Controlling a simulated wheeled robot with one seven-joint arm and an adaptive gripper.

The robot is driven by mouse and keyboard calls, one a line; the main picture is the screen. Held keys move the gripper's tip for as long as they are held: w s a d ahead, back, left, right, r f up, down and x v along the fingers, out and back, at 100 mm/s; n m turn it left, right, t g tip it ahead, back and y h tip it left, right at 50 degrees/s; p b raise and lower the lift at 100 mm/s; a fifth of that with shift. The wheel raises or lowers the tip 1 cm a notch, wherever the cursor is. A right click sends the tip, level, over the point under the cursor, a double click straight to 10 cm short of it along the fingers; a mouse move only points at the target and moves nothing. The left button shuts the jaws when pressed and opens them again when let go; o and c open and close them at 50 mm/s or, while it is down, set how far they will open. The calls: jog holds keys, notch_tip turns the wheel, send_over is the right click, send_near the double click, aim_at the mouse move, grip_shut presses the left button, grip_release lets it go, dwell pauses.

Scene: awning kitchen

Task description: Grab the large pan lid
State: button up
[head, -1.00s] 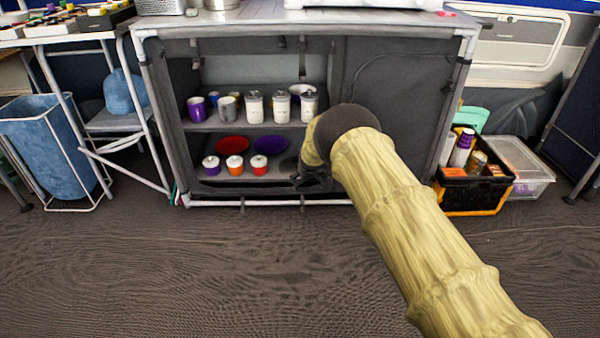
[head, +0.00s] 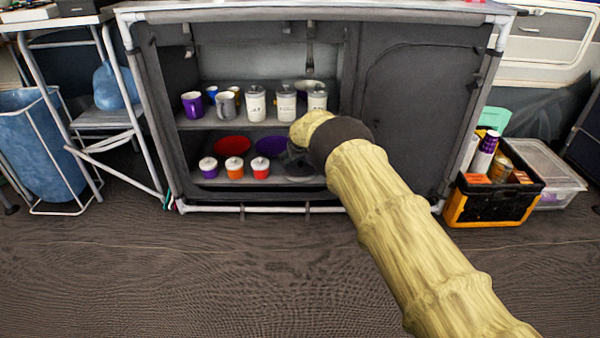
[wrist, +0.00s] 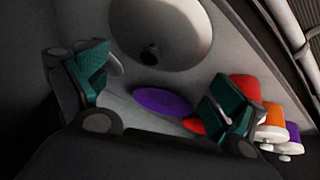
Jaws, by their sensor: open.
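The pan lid is a large round grey disc with a dark knob (wrist: 160,30) in the wrist view, lying past my fingertips on the lower shelf. In the head view a dark disc, likely the same lid (head: 300,170), shows partly at the right end of that shelf, the rest hidden by my arm. My gripper (wrist: 158,90) is open and empty, with one teal-padded finger on each side. The knob sits in the gap's direction, apart from both fingers. In the head view my gripper (head: 296,154) is small and partly hidden at the shelf opening.
A purple plate (wrist: 160,102) and a red plate (head: 232,146) are beside the lid. Lidded jars in purple, orange (head: 235,168) and red stand at the shelf front, near my right finger. Mugs and white canisters (head: 286,103) fill the shelf above. The floor in front is clear.

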aim_at(295, 166)
jog(key=shift+w+a+f+b, duration=0.2)
jog(key=shift+w+f+b, duration=0.1)
jog(key=shift+f+b, duration=0.5)
jog(key=shift+w+a+f+b, duration=0.15)
jog(key=shift+w+f+b, duration=0.1)
jog(key=shift+f+b, duration=0.55)
jog(key=shift+b+x, duration=0.85)
jog(key=shift+b, duration=0.15)
jog(key=shift+w+r, duration=0.1)
jog(key=shift+w, duration=0.05)
